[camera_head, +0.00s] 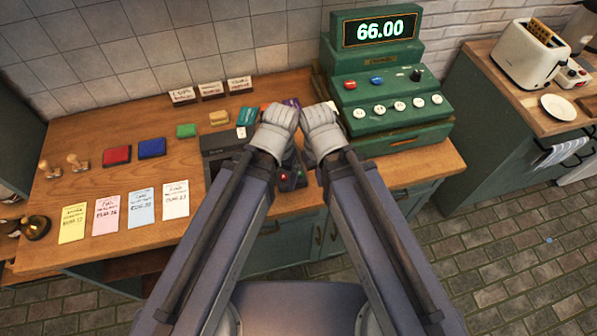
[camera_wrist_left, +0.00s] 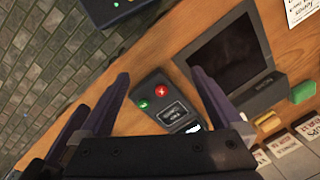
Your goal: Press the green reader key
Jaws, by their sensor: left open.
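The dark card reader (camera_wrist_left: 172,112) shows in the left wrist view with a round green key (camera_wrist_left: 144,104) and a red key (camera_wrist_left: 161,91) beside it. In the head view the reader (camera_head: 291,183) is partly hidden by my forearms.
A green cash register (camera_head: 385,95) reading 66.00 stands at right on the wooden counter. A dark device (camera_wrist_left: 225,58) lies beside the reader. Red (camera_head: 117,155), blue (camera_head: 151,148) and green (camera_head: 187,131) pads and several paper slips lie at left.

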